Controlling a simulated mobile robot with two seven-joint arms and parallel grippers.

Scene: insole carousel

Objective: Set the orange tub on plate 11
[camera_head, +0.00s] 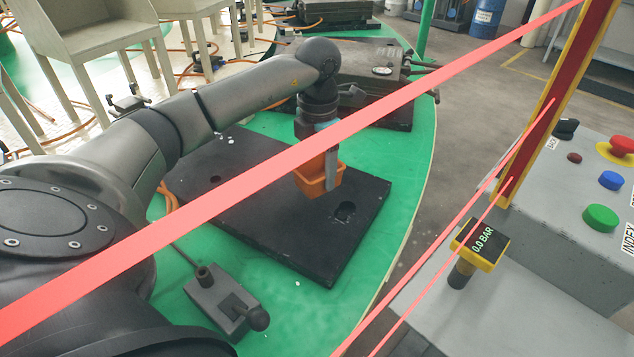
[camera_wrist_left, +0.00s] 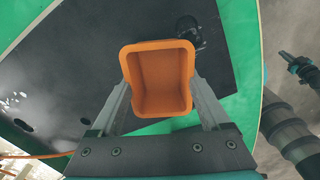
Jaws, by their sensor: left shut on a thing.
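The orange tub (camera_head: 312,180) is upright, over the black plate (camera_head: 270,225) on the green round table. My left gripper (camera_head: 331,165) points down and is shut on the tub. In the left wrist view the tub (camera_wrist_left: 160,78) sits between the two fingers (camera_wrist_left: 160,105), its open top towards the camera and its inside empty. I cannot tell whether its base touches the plate or hangs just above it. No number can be read on the plate. My right gripper is not in view.
Red slanting bars (camera_head: 190,198) cross in front of the camera. Another dark plate with a metal block (camera_head: 385,72) lies behind.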

